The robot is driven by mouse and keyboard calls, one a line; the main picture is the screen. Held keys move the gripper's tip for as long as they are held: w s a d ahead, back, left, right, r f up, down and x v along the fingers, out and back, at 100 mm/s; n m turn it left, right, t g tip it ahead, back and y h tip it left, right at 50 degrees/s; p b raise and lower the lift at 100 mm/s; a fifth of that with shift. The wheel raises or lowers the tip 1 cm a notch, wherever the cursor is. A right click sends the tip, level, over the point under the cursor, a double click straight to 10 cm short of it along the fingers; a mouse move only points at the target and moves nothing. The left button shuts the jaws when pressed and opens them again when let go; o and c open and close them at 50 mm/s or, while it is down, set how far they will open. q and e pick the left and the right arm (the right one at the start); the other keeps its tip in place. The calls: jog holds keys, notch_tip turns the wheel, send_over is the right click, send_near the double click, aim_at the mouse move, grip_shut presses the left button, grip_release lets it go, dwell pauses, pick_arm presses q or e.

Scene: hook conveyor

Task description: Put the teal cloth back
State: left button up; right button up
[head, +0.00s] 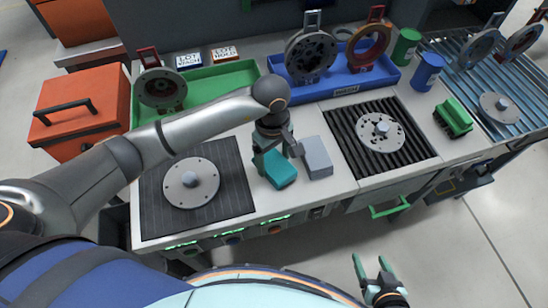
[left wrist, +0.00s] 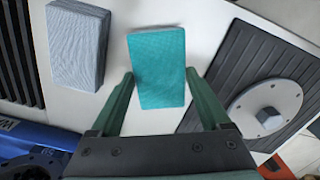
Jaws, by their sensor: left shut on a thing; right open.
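The teal cloth (head: 281,171) is a folded block at the middle of the worktop's front part. In the left wrist view the teal cloth (left wrist: 157,62) lies between the two fingers. My left gripper (head: 277,157) is shut on it from above; its fingers also show in the left wrist view (left wrist: 160,78). Whether the cloth touches the worktop is hard to tell. A grey folded cloth (head: 317,157) lies just to its right, apart from it. My right gripper (head: 374,268) is open and empty, in front of the bench, low in the picture.
A dark ribbed mat (head: 228,155) with a grey flanged disc (head: 192,186) is at left. A black slatted grate (head: 358,160) with a disc is at right. Green (head: 222,79) and blue (head: 345,82) trays stand behind. Bare white worktop surrounds the cloths.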

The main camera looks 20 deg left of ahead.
aim_at(273, 161)
pick_arm(q)
jog(key=shift+f, duration=0.4)
jog(key=shift+f, duration=0.1)
jog(key=o, duration=1)
jog(key=shift+r, duration=0.25)
jog(key=r, duration=0.6)
jog(key=r+b, duration=0.1)
jog(key=r, duration=0.4)
jog(key=shift+w+a+r, duration=0.15)
jog(key=shift+a+r, duration=0.05)
jog(key=shift+r, duration=0.2)
